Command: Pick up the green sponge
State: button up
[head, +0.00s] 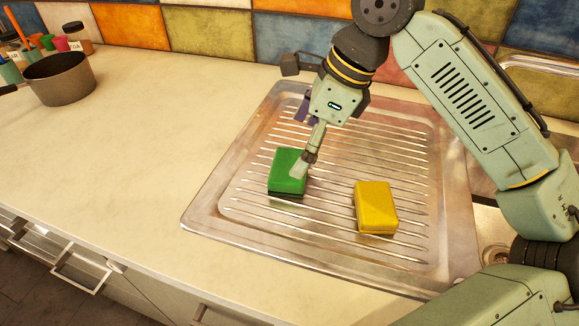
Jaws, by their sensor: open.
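The green sponge (286,173) has a dark underside and lies on the ribbed metal draining board (205,213), left of its middle. My gripper (301,168) reaches down over the sponge's right side and hides part of it. The gripper is open. I see it nearly edge-on, so I cannot tell whether both fingers straddle the sponge or whether they touch it.
A yellow sponge (375,206) lies on the board to the right of the green one. A dark pot (60,79) and several jars (77,39) stand at the back left. The counter (130,140) left of the board is clear. A tiled wall (210,32) runs behind.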

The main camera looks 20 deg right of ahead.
aim_at(289, 164)
jog(key=x, duration=0.2)
jog(key=p+x, duration=0.1)
jog(key=x, duration=0.1)
jog(key=shift+s+a, duration=0.25)
jog(key=shift+s, duration=0.05)
jog(key=shift+w+a+f, duration=0.15)
jog(key=shift+f, duration=0.4)
jog(key=shift+c, duration=0.6)
jog(key=c, duration=0.7)
jog(key=shift+r, duration=0.1)
jog(key=shift+c, duration=0.2)
notch_tip(289, 164, up, 4)
jog(key=p, duration=0.5)
jog(key=s, duration=0.5)
jog(key=s+a, duration=0.1)
jog(key=s, duration=1)
jog(key=shift+a+r, duration=0.4)
